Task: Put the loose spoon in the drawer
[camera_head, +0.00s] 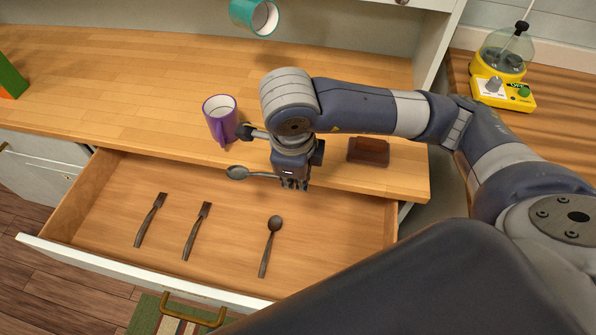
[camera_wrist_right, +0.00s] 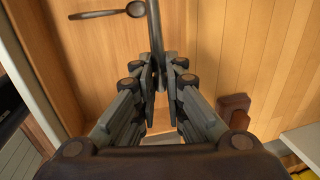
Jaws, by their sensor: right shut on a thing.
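The loose spoon (camera_head: 238,172) is dark metal and is held by my right gripper (camera_head: 292,184). Its bowl points left, over the back edge of the drawer near the counter front. In the right wrist view my right gripper (camera_wrist_right: 160,70) is shut on its handle (camera_wrist_right: 154,25), and the bowl is out of frame. The drawer (camera_head: 330,240) is pulled open below. Inside it lie a fork (camera_head: 150,220), a second fork (camera_head: 197,231) and another spoon (camera_head: 270,246), which also shows in the right wrist view (camera_wrist_right: 134,10). My left gripper is not in view.
A purple mug (camera_head: 219,121) stands on the wooden counter (camera_head: 130,80) just left of my right gripper. A small brown block (camera_head: 368,151) sits to its right. A teal cup-like object (camera_head: 254,16) and a yellow appliance (camera_head: 503,75) are further back. The drawer's right part has bare floor.

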